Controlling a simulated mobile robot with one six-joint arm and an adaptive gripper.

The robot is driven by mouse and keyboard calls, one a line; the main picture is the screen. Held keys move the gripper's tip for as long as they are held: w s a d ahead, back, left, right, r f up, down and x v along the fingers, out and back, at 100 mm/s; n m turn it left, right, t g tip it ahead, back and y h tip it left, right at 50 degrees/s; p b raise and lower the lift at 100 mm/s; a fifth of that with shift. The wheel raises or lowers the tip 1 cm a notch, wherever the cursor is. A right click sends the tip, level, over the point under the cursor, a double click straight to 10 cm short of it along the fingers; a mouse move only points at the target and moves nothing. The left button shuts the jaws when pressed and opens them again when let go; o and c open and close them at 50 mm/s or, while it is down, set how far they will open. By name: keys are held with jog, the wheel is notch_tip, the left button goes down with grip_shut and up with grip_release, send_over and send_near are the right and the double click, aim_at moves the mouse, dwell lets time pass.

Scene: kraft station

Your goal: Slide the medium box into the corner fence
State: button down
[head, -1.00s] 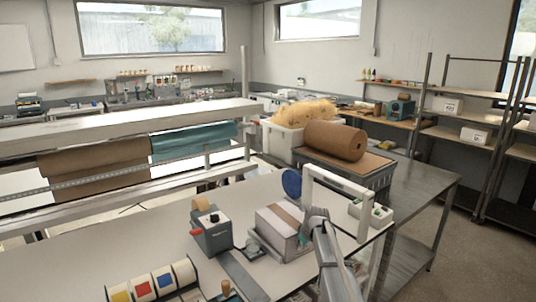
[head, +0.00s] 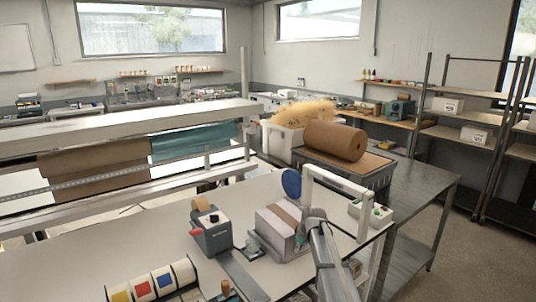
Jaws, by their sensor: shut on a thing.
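My gripper (head: 302,238) is at the box's right side, at the end of my grey arm coming from the lower right. It is shut on the box, though my wrist hides most of the contact. A low grey metal piece (head: 252,246) lies against the box's left side; I cannot tell whether it is part of the corner fence. No other part of a fence can be made out.
A tape dispenser (head: 211,229) stands just left of the box. A label roll rack (head: 150,284) is at the front left. A button box (head: 371,213) is at the right. Bench surface behind the dispenser is clear.

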aim_at(287, 255)
jog(key=shift+s+a, duration=0.45)
jog(key=shift+a, duration=0.15)
dwell(0.9)
jog(key=shift+s+a, duration=0.3)
jog(key=shift+a, duration=0.4)
jog(key=shift+s+a, duration=0.3)
jog(key=shift+a, duration=0.35)
dwell(1.1)
jog(key=shift+s+a, duration=0.4)
jog(key=shift+s, duration=0.05)
jog(key=shift+s, duration=0.2)
dwell(0.6)
jog(key=shift+s+d, duration=0.6)
jog(key=shift+s, duration=0.1)
jog(key=shift+r, duration=0.1)
jog(key=w+a+p+v, duration=0.1)
jog(key=p+v, duration=0.9)
jog(key=shift+r, duration=0.25)
dwell(0.7)
